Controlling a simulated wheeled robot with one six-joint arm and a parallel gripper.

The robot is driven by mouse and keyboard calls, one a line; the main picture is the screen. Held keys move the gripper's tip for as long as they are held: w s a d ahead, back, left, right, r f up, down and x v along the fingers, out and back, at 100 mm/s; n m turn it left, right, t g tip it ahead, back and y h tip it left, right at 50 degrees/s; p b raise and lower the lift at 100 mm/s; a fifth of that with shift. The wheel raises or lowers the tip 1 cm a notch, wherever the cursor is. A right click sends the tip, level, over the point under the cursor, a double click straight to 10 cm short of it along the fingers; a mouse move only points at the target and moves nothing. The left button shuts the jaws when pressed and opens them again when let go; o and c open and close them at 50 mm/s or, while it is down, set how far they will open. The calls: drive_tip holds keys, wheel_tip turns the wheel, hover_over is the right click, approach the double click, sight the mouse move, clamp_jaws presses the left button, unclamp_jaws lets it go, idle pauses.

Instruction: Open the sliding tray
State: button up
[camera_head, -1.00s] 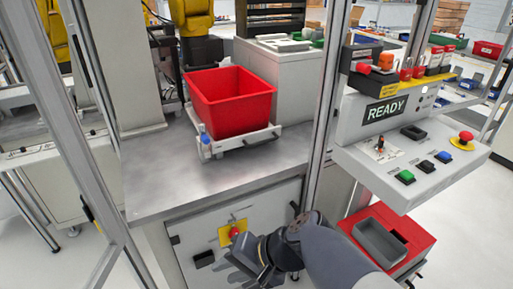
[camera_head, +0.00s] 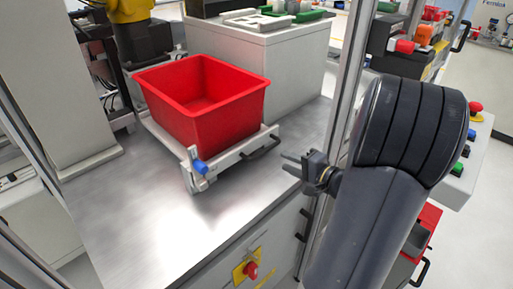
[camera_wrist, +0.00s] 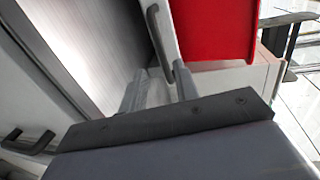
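The sliding tray (camera_head: 222,160) is a pale grey frame on the metal worktop, with a red bin (camera_head: 205,108) on it. It has a black bar handle (camera_head: 262,148) on its front side and a blue knob (camera_head: 200,167) at its near corner. My gripper (camera_head: 289,164) is just right of the handle and apart from it. In the wrist view the two fingers (camera_wrist: 161,88) are spread with nothing between them, and the dark handle (camera_wrist: 158,38) lies just beyond them.
A metal post (camera_head: 348,80) stands close beside my arm. A grey box (camera_head: 250,70) stands behind the bin. A red rotary switch (camera_head: 251,270) and cabinet handles are on the front below the worktop. The worktop left of the tray is clear.

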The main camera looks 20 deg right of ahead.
sight(265, 152)
drive_tip(key=p+x, duration=0.1)
drive_tip(key=x, duration=0.9)
drive_tip(key=shift+w+a, duration=0.1)
drive_tip(key=shift+w, duration=0.05)
clamp_jaws()
